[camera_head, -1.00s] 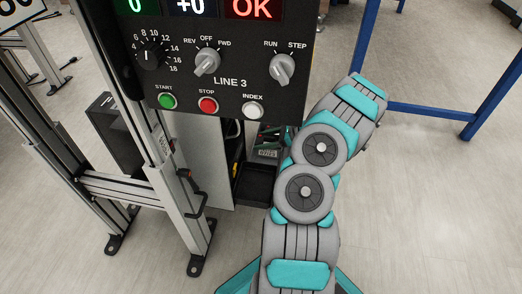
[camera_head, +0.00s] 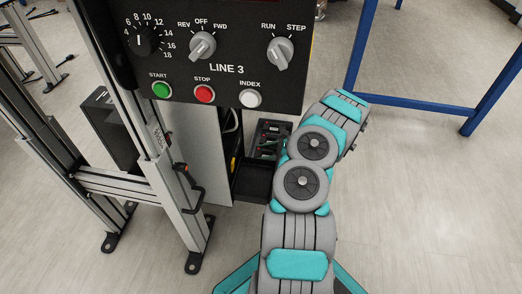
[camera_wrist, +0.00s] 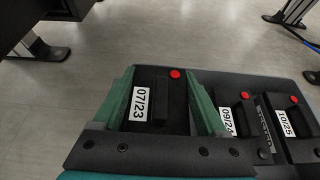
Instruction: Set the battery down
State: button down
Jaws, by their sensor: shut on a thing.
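The battery (camera_wrist: 174,112) is a black block with a raised handle, a red dot and a white label reading 07/23. It sits between the green fingers of my gripper (camera_wrist: 160,73) in the wrist view, and the gripper is shut on it. To its right, two similar batteries labelled 09/24 (camera_wrist: 237,117) and 10/25 (camera_wrist: 299,121) sit side by side in a dark holder. Whether the held battery touches a surface below is hidden. In the head view, my arm largely hides the gripper, near a dark rack (camera_head: 271,130) behind the control panel.
A LINE 3 control panel (camera_head: 225,75) hangs in front of the rack. An empty-looking black tray (camera_head: 252,183) is just in front of the rack. An aluminium frame (camera_head: 170,185) stands at left, a blue frame (camera_head: 420,109) at right.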

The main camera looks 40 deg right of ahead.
jog(key=shift+w+f, duration=0.1)
jog(key=shift+f, duration=0.35)
dwell(0.3)
grip_release()
jog(key=shift+r, duration=0.2)
jog(key=p+v, duration=0.2)
jog(key=v, duration=1)
jog(key=shift+r, duration=0.35)
